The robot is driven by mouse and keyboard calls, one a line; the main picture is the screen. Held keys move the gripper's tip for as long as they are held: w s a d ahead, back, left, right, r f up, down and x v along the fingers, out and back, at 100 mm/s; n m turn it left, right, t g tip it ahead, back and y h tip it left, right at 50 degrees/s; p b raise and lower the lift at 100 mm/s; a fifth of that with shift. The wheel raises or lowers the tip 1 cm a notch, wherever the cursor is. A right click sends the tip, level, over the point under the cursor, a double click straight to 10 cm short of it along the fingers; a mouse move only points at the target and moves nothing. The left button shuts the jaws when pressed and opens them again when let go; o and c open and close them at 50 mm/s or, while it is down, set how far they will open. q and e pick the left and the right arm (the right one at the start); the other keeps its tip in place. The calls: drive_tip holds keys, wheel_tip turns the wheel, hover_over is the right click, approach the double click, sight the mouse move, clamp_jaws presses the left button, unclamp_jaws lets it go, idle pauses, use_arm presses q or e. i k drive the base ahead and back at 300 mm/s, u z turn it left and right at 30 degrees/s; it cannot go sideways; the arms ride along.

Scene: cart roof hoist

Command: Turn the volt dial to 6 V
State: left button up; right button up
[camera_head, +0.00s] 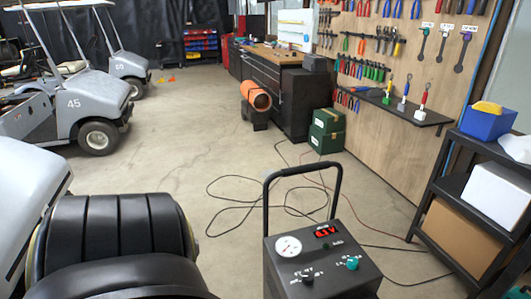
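A dark grey charger box (334,282) with a tall black handle stands at the bottom centre. Neither of my grippers is in view.
A black padded seat (120,235) fills the lower left. Cables (240,205) lie looped on the floor behind the charger. A black shelf (450,190) with boxes stands at the right. Parked carts (65,105) stand at the left.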

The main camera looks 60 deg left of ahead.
sight(308, 278)
drive_tip(key=u, duration=3.35)
drive_tip(key=i, duration=3.4)
drive_tip(key=z, duration=4.15)
